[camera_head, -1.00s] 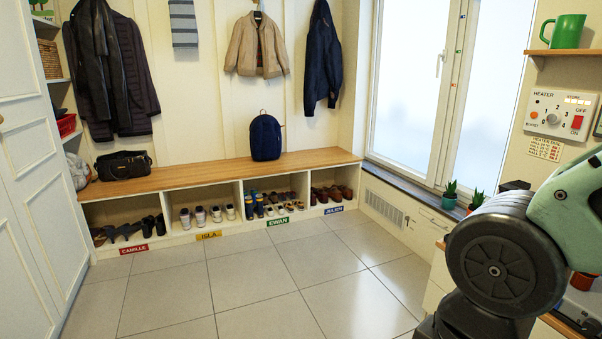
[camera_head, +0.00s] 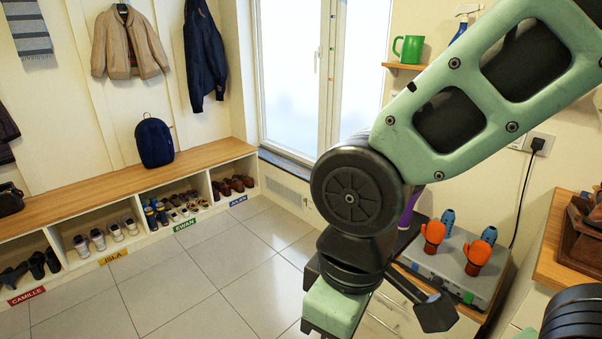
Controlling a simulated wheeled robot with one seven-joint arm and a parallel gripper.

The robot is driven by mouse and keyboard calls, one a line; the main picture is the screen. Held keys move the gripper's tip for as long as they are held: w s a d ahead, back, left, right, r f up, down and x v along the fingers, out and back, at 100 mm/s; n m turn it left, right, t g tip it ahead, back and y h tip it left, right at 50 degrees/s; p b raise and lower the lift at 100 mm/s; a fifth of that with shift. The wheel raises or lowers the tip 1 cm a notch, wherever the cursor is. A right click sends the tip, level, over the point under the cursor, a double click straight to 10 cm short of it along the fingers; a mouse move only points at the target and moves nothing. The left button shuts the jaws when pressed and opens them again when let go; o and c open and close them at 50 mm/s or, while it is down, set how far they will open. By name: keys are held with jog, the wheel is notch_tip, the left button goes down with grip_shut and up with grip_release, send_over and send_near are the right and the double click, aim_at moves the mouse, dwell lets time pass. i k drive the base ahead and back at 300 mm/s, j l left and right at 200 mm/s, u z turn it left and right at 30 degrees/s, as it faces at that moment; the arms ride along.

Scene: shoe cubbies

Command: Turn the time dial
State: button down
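A grey box-shaped dryer (camera_head: 450,262) stands on a counter at the right. My arm crosses from the upper right and bends down left of the dryer. A dark flat-ended part (camera_head: 436,312) shows below and in front of the dryer; it may belong to my gripper, but no pair of fingertips can be made out.
A wooden counter (camera_head: 572,262) with a brown wooden object stands at the right edge. A cord hangs from a wall outlet (camera_head: 538,143) behind the dryer. The tiled floor (camera_head: 215,262) is clear. A bench with shoe cubbies (camera_head: 110,205) lines the left wall.

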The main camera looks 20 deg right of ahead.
aim_at(436, 280)
jog(key=z, duration=1.45)
